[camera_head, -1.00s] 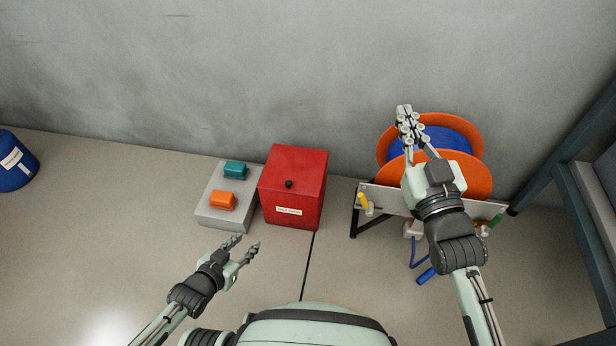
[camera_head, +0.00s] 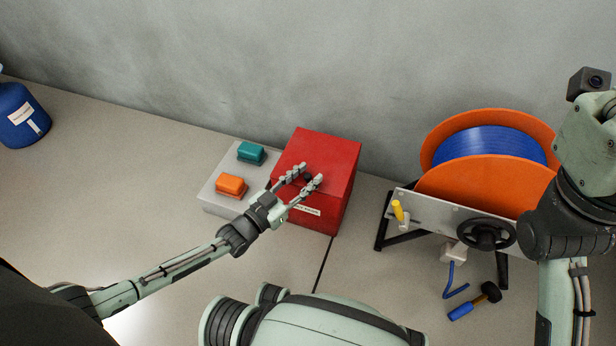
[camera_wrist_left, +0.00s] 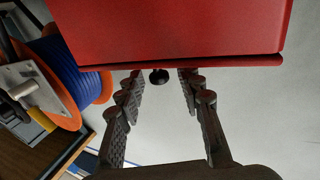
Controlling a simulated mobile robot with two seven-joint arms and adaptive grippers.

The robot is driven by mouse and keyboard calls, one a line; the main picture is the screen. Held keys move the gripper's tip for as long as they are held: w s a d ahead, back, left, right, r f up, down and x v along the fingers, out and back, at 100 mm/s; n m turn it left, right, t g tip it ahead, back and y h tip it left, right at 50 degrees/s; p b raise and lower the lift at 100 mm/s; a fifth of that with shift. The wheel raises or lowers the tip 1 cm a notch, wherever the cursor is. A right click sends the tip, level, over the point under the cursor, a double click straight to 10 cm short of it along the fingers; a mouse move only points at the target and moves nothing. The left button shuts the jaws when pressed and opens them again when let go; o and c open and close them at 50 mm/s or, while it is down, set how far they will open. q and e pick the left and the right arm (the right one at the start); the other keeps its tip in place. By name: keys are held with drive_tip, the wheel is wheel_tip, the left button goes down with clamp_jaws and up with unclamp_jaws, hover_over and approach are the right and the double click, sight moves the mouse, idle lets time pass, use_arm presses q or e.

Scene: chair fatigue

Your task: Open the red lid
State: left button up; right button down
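The red lid (camera_head: 328,153) lies flat and closed on top of the red box (camera_head: 341,212) against the wall. A small black knob (camera_head: 307,177) is on the lid near its front edge. My left gripper (camera_head: 310,173) is at the lid's front part with its two fingers apart. In the left wrist view the knob (camera_wrist_left: 159,77) shows between the open fingertips, just beyond the red edge, with gaps on both sides. My right arm is at the right edge of the head view; its fingers are not visible.
A grey block with a teal button (camera_head: 251,152) and an orange button (camera_head: 231,186) stands left of the box.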

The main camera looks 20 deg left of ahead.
use_arm(q)
drive_tip(key=shift+w+d, duration=0.15)
drive_tip(key=shift+w, duration=0.2)
clamp_jaws()
